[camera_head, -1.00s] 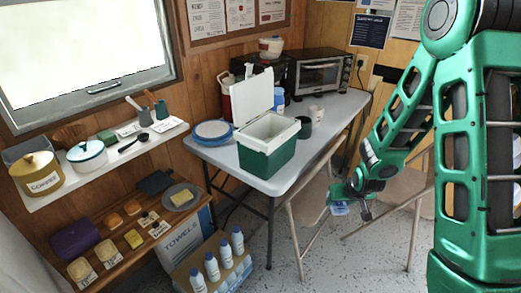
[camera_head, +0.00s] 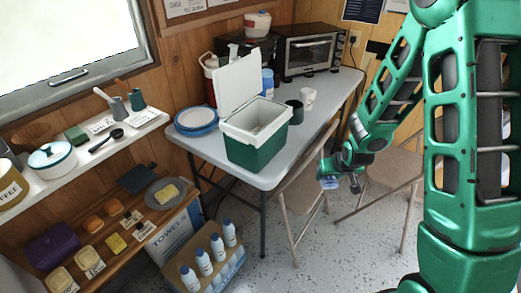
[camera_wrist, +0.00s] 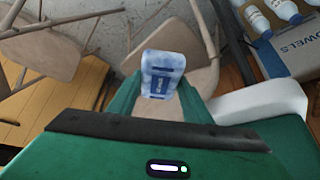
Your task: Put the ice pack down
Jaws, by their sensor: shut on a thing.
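The ice pack (camera_wrist: 162,75) is a pale blue and white block with a darker blue label. It shows in the wrist view at the tips of my gripper (camera_wrist: 160,95), which is shut on it. In the head view my gripper (camera_head: 330,171) holds the ice pack (camera_head: 329,183) in the air, right of the table's front corner and above the floor. A green and white cooler (camera_head: 255,152) stands on the grey folding table (camera_head: 278,175) with its white lid (camera_head: 238,84) raised. The cooler's inside is only partly visible.
Blue plates (camera_head: 196,118), a dark mug (camera_head: 295,111) and a white cup (camera_head: 307,98) stand on the table near the cooler. A toaster oven (camera_head: 309,55) is behind. Folding chairs (camera_head: 300,195) stand close to my gripper. A box of bottles (camera_head: 205,262) sits on the floor.

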